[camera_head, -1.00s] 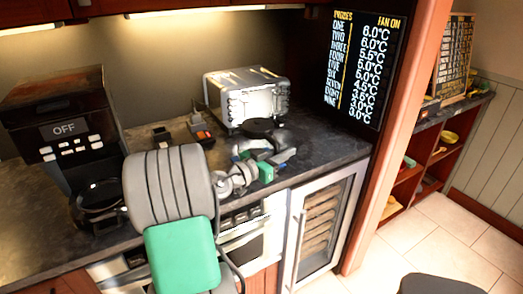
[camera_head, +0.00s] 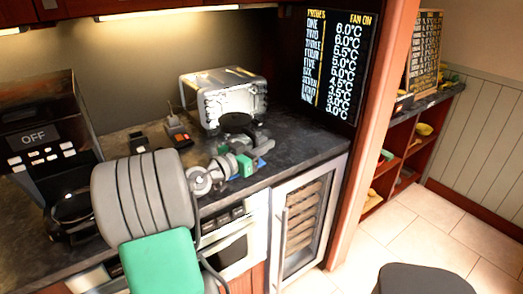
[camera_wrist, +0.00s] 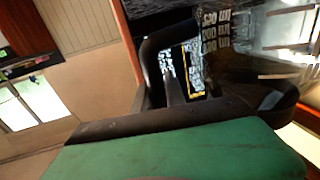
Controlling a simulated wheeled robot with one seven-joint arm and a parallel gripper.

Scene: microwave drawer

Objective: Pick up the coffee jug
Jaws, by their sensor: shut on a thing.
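The dark jug (camera_head: 237,123) shows in the head view as a round black top in front of the silver toaster oven, partly hidden by my gripper. My gripper (camera_head: 258,149) is at the jug, shut on it, over the counter near its front edge. In the wrist view, dark curved parts and reflective glass (camera_wrist: 250,50) fill the upper middle and right, above the green part of my arm. I cannot tell whether the jug's base touches the counter. A second dark round pot (camera_head: 72,212) sits in the coffee machine at the left.
The coffee machine (camera_head: 45,140) stands at the left of the dark counter (camera_head: 310,142). The toaster oven (camera_head: 225,98) is close behind the jug. Small devices (camera_head: 177,131) lie left of it. A display wall (camera_head: 330,60) and a red post (camera_head: 375,120) stand at the right. Open tiled floor (camera_head: 440,225) lies right.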

